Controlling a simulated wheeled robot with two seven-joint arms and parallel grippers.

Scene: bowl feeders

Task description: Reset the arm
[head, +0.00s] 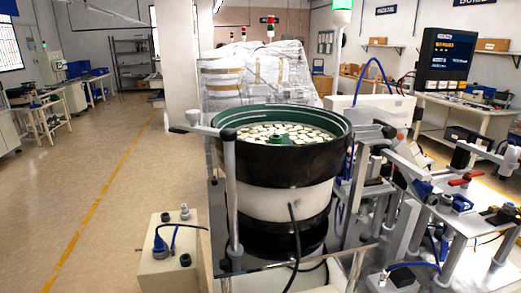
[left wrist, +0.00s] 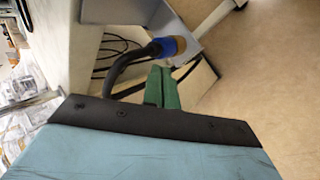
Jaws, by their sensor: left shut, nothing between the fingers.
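My left gripper (left wrist: 162,87) shows in the left wrist view. Its two green fingers are together with nothing between them. Behind them are its black bar and light blue housing, at the bottom of the view. The fingers appear in front of a black cable with a blue connector (left wrist: 170,46) on a grey box; I cannot tell how far away these are. Neither of my arms shows in the head view, and my right gripper is in no view.
A black bowl feeder (head: 280,165) with a green inner rim and pale parts stands in the middle of the head view. A beige control box (head: 170,265) stands at its left front. A machine with a screen (head: 446,55) is at right. The floor (head: 60,190) at left is clear.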

